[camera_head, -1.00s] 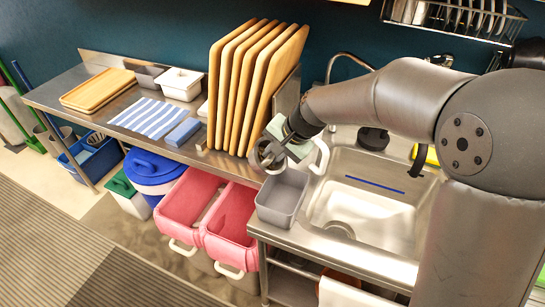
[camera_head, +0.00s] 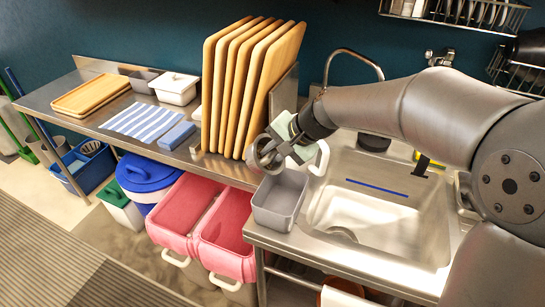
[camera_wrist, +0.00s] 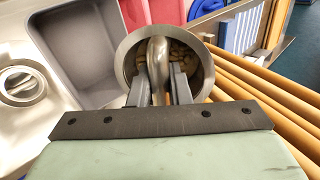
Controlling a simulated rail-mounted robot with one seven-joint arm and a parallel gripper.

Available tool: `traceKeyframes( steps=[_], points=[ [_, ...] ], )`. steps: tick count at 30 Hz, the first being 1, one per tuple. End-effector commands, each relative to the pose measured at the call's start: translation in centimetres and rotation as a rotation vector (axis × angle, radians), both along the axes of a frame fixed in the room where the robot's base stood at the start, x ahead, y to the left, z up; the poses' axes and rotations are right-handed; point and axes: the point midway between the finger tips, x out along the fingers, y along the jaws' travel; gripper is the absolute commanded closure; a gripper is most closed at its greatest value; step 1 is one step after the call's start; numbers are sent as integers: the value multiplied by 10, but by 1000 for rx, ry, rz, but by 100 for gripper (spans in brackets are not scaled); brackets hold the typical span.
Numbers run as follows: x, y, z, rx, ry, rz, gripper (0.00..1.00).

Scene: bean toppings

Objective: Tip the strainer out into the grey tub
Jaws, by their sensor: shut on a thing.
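The strainer (camera_wrist: 203,75) is a round metal cup with pale beans (camera_wrist: 180,55) inside, seen in the wrist view. My gripper (camera_wrist: 163,90) is shut on its curved metal handle (camera_wrist: 158,62). In the head view the strainer (camera_head: 264,153) hangs from my gripper (camera_head: 276,145), above and just behind the back left of the grey tub. The grey tub (camera_head: 275,214) stands at the left front of the sink and looks empty; it also shows in the wrist view (camera_wrist: 68,48), beside the strainer. The strainer's contents are hidden in the head view.
Upright wooden boards (camera_head: 233,90) stand close to the left of the strainer. The sink basin (camera_head: 375,220) is to the right of the tub. Red bins (camera_head: 228,235) stand on the floor at the left, below the counter.

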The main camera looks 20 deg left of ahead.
Motion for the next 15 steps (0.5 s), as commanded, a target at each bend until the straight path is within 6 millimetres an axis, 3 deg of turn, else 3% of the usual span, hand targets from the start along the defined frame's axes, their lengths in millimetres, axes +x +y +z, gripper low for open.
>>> traceKeyframes(
  steps=[15],
  points=[
    [-1,-4,-7,71,-17,-1,100]
  ],
)
